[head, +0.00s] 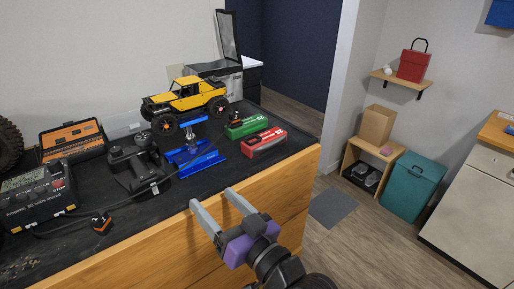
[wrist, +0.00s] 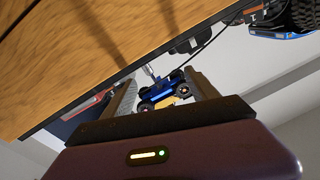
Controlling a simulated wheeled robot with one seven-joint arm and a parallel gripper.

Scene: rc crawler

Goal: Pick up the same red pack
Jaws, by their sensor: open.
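The red pack (head: 264,142) lies on the black mat near the right end of the workbench, with a pale label on its side. A green pack (head: 246,126) lies just behind it. My gripper (head: 212,202) is open and empty, in front of the bench's wooden front, apart from the red pack and nearer the camera. In the wrist view my gripper's fingers (wrist: 155,95) stand apart with nothing held between them.
A yellow crawler (head: 185,95) stands on a blue stand (head: 193,158) left of the packs. A black transmitter (head: 135,165), a charger (head: 38,195) and an orange-edged case (head: 72,142) lie further left. The bench's wooden front edge (head: 170,240) lies beside my gripper. Floor is open to the right.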

